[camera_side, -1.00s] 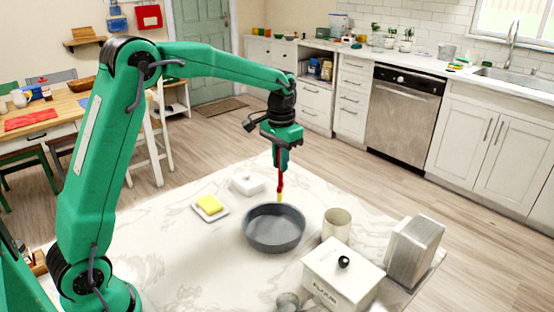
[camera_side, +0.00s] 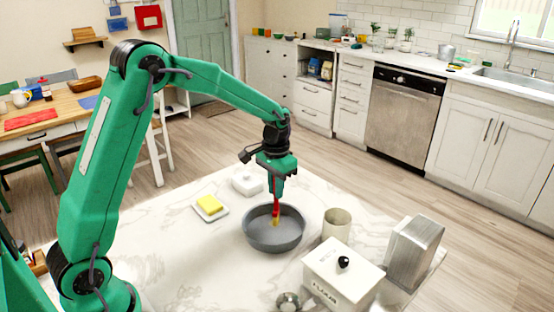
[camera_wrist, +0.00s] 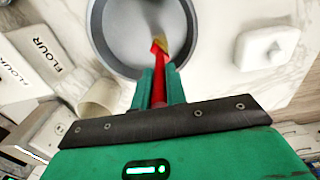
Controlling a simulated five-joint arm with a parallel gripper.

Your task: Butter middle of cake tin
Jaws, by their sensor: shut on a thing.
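My gripper (camera_side: 277,186) is shut on a red brush (camera_side: 276,208) with a yellowish tip, which points down. The brush tip is inside the round grey cake tin (camera_side: 262,241), over its floor; whether it touches the floor I cannot tell. In the wrist view my gripper (camera_wrist: 158,78) holds the red handle (camera_wrist: 160,86), and the yellowish bristles (camera_wrist: 159,46) are over the inside of the tin (camera_wrist: 118,50). A block of yellow butter (camera_side: 209,204) lies on a white dish (camera_side: 223,214) to the left of the tin.
A white lid (camera_side: 247,185) sits behind the tin. A cream cup (camera_side: 337,223), a white flour box (camera_side: 330,282) and a grey metal container (camera_side: 414,252) stand to the right. A small metal object (camera_side: 288,302) is at the front edge.

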